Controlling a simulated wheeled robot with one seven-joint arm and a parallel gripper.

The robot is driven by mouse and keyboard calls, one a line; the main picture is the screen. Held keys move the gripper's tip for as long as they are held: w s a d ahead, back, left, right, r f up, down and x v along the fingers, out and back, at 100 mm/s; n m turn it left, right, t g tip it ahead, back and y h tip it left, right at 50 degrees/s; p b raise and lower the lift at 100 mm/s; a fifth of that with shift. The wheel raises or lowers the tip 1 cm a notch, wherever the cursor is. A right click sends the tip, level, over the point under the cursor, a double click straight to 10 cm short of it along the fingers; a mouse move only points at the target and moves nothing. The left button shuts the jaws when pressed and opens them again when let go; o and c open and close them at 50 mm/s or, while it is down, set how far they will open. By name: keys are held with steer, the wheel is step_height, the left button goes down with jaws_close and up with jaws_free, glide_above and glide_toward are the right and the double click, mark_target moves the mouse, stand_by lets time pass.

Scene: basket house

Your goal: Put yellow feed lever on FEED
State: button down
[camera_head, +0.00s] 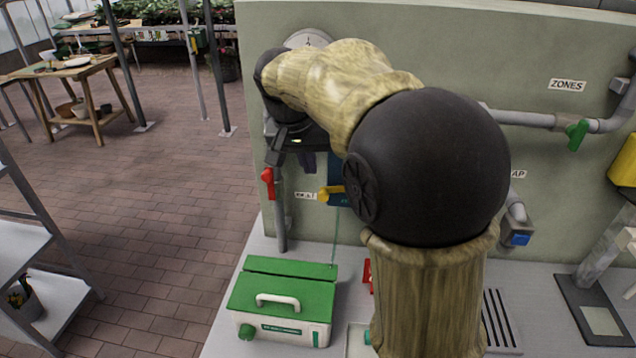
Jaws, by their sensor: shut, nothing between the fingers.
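The yellow feed lever (330,193) is on the wall unit at the middle of the head view, just left of my arm's large black joint. It points roughly sideways to the left. A blue part (337,172) lies behind it, partly covered by my arm. No FEED marking can be read; a small white label (306,196) left of the lever is too small to read. My gripper (282,142) is small and dark, up and left of the lever, in front of a dark fixture. It is shut and empty, apart from the lever.
A red lever (267,182) on a grey pipe stands left of the yellow one. A round gauge (308,38) is above. A green-lidded box (284,299) sits on the bench below. A green valve lever (577,133) is at right.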

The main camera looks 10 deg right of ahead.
mark_target(320, 193)
steer(key=x, duration=0.4)
steer(key=s+x, duration=0.1)
steer(key=x, duration=0.1)
steer(key=shift+s+d, duration=0.1)
steer(key=shift+d, duration=0.2)
steer(key=shift+a+f, duration=0.15)
